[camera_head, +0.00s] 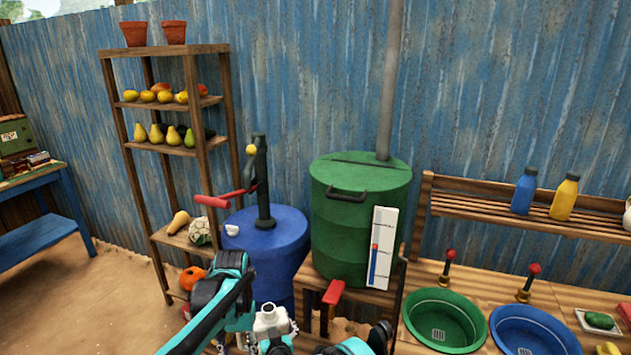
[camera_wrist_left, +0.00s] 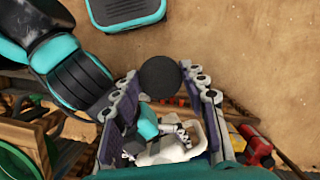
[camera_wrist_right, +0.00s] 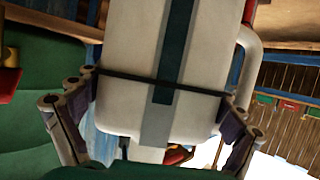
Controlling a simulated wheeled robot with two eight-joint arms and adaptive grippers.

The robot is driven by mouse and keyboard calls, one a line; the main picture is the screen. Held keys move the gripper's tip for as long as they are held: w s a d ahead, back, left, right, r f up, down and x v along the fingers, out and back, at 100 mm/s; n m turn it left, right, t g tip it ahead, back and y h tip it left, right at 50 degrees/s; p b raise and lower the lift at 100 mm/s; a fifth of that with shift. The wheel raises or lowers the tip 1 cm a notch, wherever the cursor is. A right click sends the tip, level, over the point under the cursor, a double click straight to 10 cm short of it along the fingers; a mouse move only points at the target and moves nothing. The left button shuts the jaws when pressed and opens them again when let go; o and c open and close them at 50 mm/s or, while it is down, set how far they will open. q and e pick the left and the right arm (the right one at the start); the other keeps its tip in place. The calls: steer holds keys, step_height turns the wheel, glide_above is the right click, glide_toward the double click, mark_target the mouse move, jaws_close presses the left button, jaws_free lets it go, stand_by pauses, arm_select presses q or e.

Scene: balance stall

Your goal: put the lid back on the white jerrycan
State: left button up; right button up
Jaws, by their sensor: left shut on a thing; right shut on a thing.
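The white jerrycan (camera_head: 268,323) is at the bottom of the head view, its pale neck uncovered. My right gripper (camera_head: 273,337) is shut on it. In the right wrist view, the can's white body (camera_wrist_right: 125,50), with a dark vertical stripe, fills the space between the right gripper's fingers (camera_wrist_right: 160,90). In the left wrist view, my left gripper (camera_wrist_left: 167,82) is shut on a dark round lid (camera_wrist_left: 158,76). The jerrycan and its handle (camera_wrist_left: 178,150) show lower in that view; the lid appears apart from the neck. My left arm hides the lid in the head view.
A blue barrel (camera_head: 262,240) with a hand pump and a green drum (camera_head: 345,225) stand behind the can. A wooden counter (camera_head: 440,272) with green and blue basins is at right. A shelf (camera_head: 192,100) with fruit stands at left. Sandy ground (camera_head: 110,310) is open at left.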

steer(key=s+d+r+m+h, duration=0.2)
steer(key=s+d+r, duration=0.3)
steer(key=d, duration=0.5)
steer(key=s+d+r+m+h, duration=0.2)
steer(key=s+d+r, duration=0.3)
steer(key=d, duration=0.6)
steer(key=s+d+r+m+h, duration=0.2)
steer(key=s+d+r+h, duration=0.2)
steer(key=d+r, duration=0.3)
steer(key=s+d, duration=0.1)
steer(key=d, duration=0.2)
steer(key=shift+d+r+m, duration=0.25)
steer(key=shift+d+m, duration=0.15)
steer(key=shift+a, duration=0.1)
steer(key=w+a+f+n+g+y, duration=0.1)
steer(key=a+f+n+y, duration=0.3)
steer(key=a+n+y, duration=0.2)
steer(key=w+a+f+n+g+y, duration=0.1)
steer(key=a+f+n+y, duration=0.4)
steer(key=a, duration=0.5)
steer(key=n+g+y, duration=0.1)
steer(key=y, duration=0.1)
steer(key=shift+n+y, duration=0.3)
steer(key=shift+y, duration=0.1)
steer(key=shift+f, duration=0.15)
